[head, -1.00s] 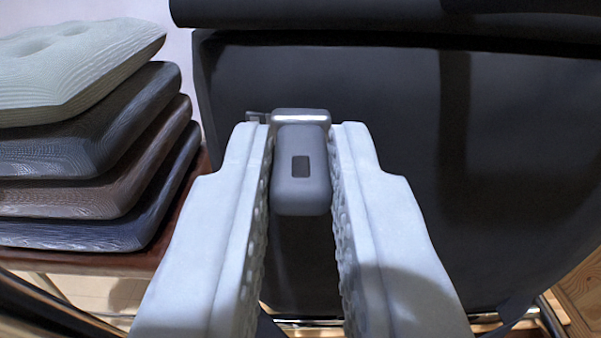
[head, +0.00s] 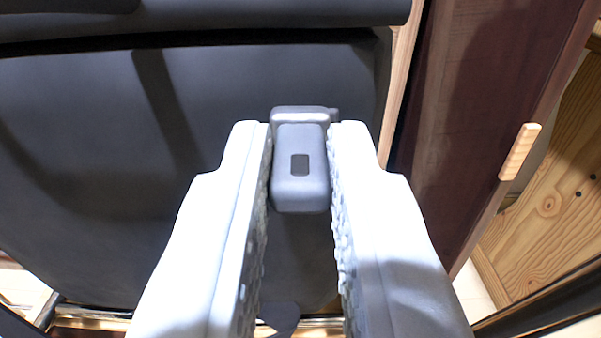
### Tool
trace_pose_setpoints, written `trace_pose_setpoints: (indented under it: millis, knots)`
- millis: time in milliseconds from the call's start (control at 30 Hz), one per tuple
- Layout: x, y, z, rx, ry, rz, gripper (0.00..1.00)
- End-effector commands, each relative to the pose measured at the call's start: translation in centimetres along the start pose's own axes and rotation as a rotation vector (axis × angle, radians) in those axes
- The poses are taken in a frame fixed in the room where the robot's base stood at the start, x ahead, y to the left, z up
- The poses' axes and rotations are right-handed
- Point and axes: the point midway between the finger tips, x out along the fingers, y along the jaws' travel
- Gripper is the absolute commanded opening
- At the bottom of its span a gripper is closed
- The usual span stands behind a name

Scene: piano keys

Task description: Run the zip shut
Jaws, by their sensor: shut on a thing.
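A grey zip pull (head: 300,180) with a small dark slot in its face sits between the two pale fingers of my gripper (head: 301,170). The fingers are shut on it, one on each side. The slider body (head: 304,113) shows just above the pull, near the right end of a dark bag or cover (head: 90,130). Its large dark front panel stretches away to the left. A dark seam runs along the top of the panel, under a rounded upper edge (head: 200,14). The zip teeth cannot be made out.
To the right of the dark cover stands a dark reddish-brown wooden panel (head: 460,100) with a light wooden handle (head: 520,151). Light knotty wood (head: 550,220) is at the far right. A metal frame (head: 90,318) shows below the cover.

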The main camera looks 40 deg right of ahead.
Motion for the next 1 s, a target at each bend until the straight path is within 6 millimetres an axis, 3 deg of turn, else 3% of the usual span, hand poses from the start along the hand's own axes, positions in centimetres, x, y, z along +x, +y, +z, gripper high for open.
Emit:
trace_pose_setpoints:
  millis: [400,433,500,533,833,1000]
  knots:
    - [0.0,0.6,0.1,0.0,-0.001,0.004,0.0]
    - [0.0,0.6,0.1,0.0,-0.001,0.004,0.21]
    - [0.0,0.5,0.1,0.0,-0.001,0.003,0.35]
    - [0.0,0.5,0.1,0.0,-0.001,0.003,0.37]
    - [-0.1,0.4,0.0,0.0,0.0,0.001,0.37]
    - [-1.7,0.3,0.0,0.0,-0.001,-0.001,0.37]
